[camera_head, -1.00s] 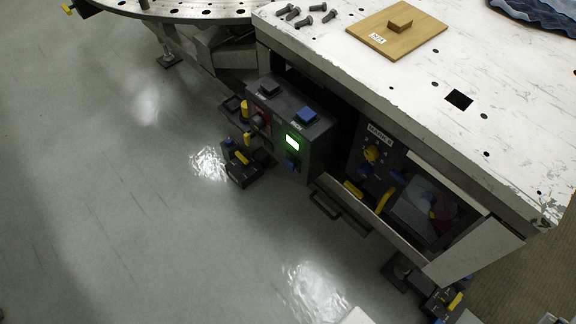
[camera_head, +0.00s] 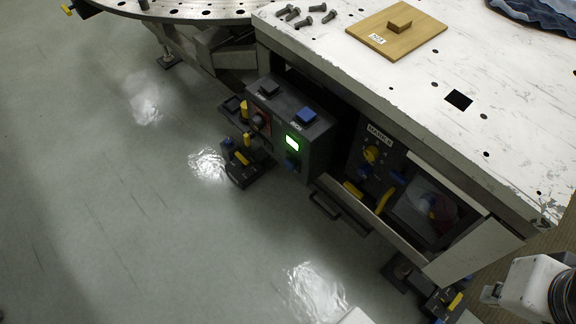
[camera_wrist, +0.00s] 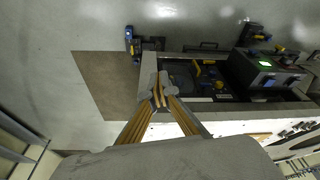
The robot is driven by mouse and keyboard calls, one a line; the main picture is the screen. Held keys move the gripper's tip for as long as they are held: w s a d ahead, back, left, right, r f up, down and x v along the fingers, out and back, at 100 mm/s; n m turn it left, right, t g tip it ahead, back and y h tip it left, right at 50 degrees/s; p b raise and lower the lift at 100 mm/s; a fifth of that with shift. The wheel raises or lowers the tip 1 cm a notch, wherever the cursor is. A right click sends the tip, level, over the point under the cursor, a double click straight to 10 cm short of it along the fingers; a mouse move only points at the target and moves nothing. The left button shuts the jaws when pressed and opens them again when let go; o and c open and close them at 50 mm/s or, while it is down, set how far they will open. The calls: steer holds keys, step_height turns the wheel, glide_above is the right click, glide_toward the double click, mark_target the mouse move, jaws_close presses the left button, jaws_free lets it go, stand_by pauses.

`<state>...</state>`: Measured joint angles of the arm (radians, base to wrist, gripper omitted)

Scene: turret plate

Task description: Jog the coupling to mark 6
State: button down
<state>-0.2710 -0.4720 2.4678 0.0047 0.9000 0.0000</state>
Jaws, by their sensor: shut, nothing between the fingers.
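A round plate with a ring of holes (camera_head: 190,10) shows in part at the top left of the head view. I cannot pick out a separate coupling or mark numbers on it. A dark control box (camera_head: 318,133) with a lit green display (camera_head: 293,143), a blue button (camera_head: 306,115) and a dark button (camera_head: 269,90) hangs below the white table. A panel label (camera_head: 380,134) beside it starts with "MARK"; its end is too small to read surely. In the wrist view, my gripper (camera_wrist: 160,97) is shut and empty, apart from the control box (camera_wrist: 262,75).
The white table (camera_head: 400,85) bears several bolts (camera_head: 307,20) and a wooden board with a block (camera_head: 372,40). Below it, an open drawer-like bay (camera_head: 470,245) juts out. Dark latched feet (camera_head: 243,165) stand on the floor. The grey floor at left is clear.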

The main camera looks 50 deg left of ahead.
steer(key=w+a+f+n+g, duration=0.1)
steer(key=a+f+n, duration=0.1)
steer(key=a+f, duration=0.65)
steer(key=a+f+n+g, duration=0.1)
steer(key=a+f, duration=0.4)
steer(key=a, duration=0.7)
steer(key=w+a+f+n+g, duration=0.1)
steer(key=a+f+n, duration=0.1)
steer(key=a+f, duration=0.7)
steer(key=s+a+f+t+y, duration=0.1)
steer(key=s+a+f, duration=0.3)
steer(key=a+f, duration=0.55)
steer(key=s+a+f+t+y, duration=0.1)
steer(key=s+a+f, duration=0.35)
steer(key=f, duration=0.75)
steer(key=s+a+f+t+y, duration=0.1)
steer(key=s+a+f+y, duration=0.15)
steer(key=a+f, duration=0.7)
steer(key=w+a+r+m+t+y, duration=0.1)
steer(key=w+a+r+t, duration=0.2)
steer(key=w, duration=0.2)
steer(key=w+a+r+m+t+y, duration=0.1)
steer(key=w+a+r+m+t, duration=0.1)
steer(key=w+t, duration=0.2)
steer(key=shift+w+a+r, duration=0.4)
steer(key=shift+w, duration=0.2)
steer(key=shift+w, duration=0.15)
